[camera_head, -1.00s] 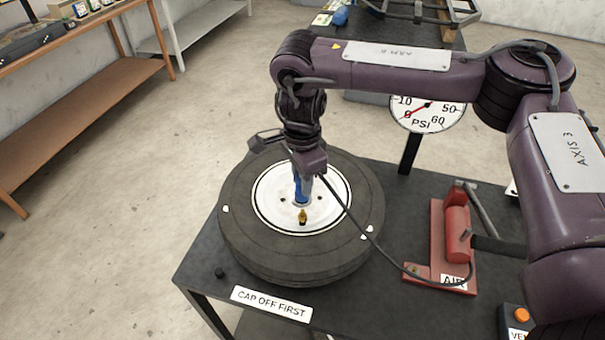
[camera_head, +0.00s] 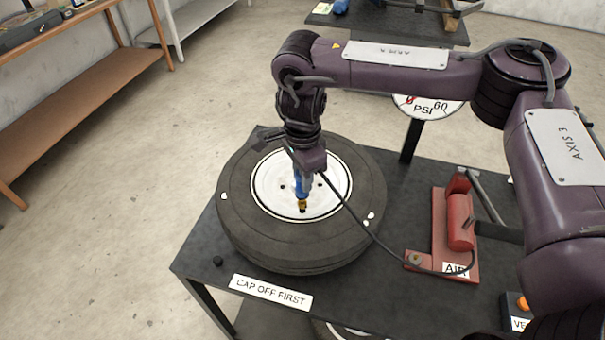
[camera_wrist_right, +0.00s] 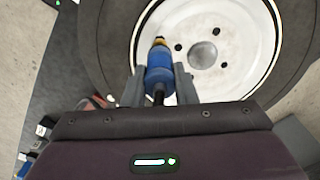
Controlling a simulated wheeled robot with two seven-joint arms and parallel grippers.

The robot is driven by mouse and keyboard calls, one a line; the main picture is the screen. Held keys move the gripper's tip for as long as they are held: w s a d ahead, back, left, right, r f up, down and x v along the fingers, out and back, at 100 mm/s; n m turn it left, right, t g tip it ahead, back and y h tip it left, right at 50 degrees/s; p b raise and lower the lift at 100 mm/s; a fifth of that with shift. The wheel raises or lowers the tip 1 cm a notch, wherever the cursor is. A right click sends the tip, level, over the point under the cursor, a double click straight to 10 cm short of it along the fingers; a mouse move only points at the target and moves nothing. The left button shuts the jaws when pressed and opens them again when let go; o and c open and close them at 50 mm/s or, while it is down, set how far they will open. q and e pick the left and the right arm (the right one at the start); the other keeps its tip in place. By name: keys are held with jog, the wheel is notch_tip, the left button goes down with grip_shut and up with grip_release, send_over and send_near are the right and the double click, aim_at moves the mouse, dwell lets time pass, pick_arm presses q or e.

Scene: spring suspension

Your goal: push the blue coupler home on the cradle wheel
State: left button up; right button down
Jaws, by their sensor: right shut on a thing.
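The wheel (camera_head: 240,225) lies flat on the dark bench, with a black tyre and a white hub (camera_head: 275,205). A brass valve stem (camera_head: 302,204) stands at the near side of the hub. My right gripper (camera_head: 298,174) is over the hub, shut on the blue coupler (camera_head: 302,188). In the right wrist view the coupler (camera_wrist_right: 159,67) sits between both fingers, with a dark hose behind it. Its front end meets the brass stem (camera_wrist_right: 159,42) in line; how far it is seated I cannot tell. My left gripper is out of view.
A red air pump (camera_head: 459,225) stands right of the wheel, with the hose running to it. A PSI gauge (camera_head: 425,108) is behind. A small black cap (camera_head: 218,261) and a "CAP OFF FIRST" label (camera_head: 270,292) are at the front left.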

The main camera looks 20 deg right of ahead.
jog(key=shift+f+b, duration=0.7)
jog(key=shift+f, duration=0.5)
jog(key=c, duration=1.1)
grip_release()
notch_tip(320, 180, up, 5)
jog(key=p, duration=0.4)
notch_tip(320, 180, up, 2)
jog(key=shift+r+p, duration=0.15)
jog(key=shift+p, duration=1)
